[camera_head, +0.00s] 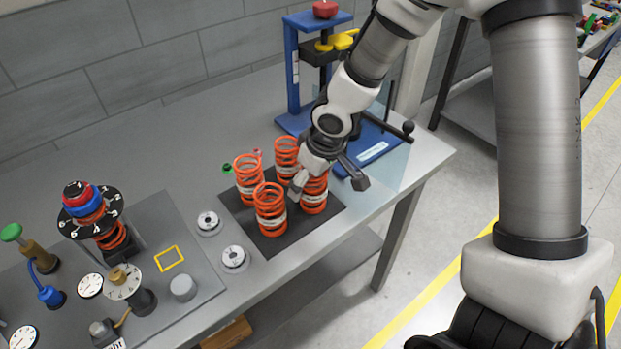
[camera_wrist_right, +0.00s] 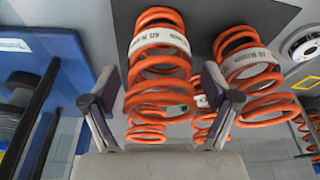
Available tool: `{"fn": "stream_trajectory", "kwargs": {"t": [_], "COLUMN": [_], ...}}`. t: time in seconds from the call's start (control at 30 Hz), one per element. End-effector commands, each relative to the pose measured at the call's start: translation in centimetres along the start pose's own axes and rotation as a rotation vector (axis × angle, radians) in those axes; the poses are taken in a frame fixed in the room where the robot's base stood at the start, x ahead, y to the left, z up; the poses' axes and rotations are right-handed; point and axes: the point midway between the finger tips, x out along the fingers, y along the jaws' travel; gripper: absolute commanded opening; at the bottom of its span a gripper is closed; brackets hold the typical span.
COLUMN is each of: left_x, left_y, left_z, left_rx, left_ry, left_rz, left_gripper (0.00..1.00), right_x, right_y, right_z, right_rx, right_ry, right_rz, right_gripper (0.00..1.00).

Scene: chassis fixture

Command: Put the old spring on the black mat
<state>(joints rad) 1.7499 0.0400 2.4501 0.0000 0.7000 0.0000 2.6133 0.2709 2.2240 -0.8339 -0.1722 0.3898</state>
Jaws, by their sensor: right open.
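Several orange coil springs with white bands stand upright on the black mat (camera_head: 300,229). They include a front spring (camera_head: 270,209), a left spring (camera_head: 247,172), a back spring (camera_head: 285,152) and a right spring (camera_head: 315,196). I cannot tell which is the old one. Another orange spring (camera_head: 112,238) sits in the fixture at the left. My right gripper (camera_head: 327,182) is open around the right spring. In the right wrist view a banded spring (camera_wrist_right: 158,70) lies between the open fingers. I cannot tell whether they touch it. My left gripper is out of view.
A blue press (camera_head: 292,75) stands behind the mat. A grey panel with dials and a yellow square outline (camera_head: 169,258) is at the left. Two round discs (camera_head: 233,257) lie between panel and mat. Neighbouring springs stand close to my right gripper.

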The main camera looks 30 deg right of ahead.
Motion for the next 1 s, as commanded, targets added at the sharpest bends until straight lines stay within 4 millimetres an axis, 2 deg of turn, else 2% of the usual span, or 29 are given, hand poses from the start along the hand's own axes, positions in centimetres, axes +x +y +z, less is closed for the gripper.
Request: {"fn": "stream_trajectory", "kwargs": {"t": [0.13,0.4,0.53,0.7,1.0], "left_x": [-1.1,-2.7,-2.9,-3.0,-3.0], "left_y": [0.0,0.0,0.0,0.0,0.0], "left_z": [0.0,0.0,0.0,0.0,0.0], "left_rx": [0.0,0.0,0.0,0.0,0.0], "left_ry": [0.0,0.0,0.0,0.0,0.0], "left_rz": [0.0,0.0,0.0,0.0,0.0], "left_gripper": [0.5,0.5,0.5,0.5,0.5], "right_x": [-1.9,-8.8,-11.2,-12.4,-12.3], "right_y": [0.0,0.0,0.0,0.0,0.0], "right_z": [-0.3,-0.3,-0.2,-0.1,-0.1], "right_rx": [0.0,0.0,0.0,0.0,0.0], "right_ry": [0.003,0.006,0.004,0.0,0.0], "right_rz": [0.0,0.0,0.001,0.0,0.0], "right_gripper": [0.87,0.87,0.87,0.87,0.87]}}
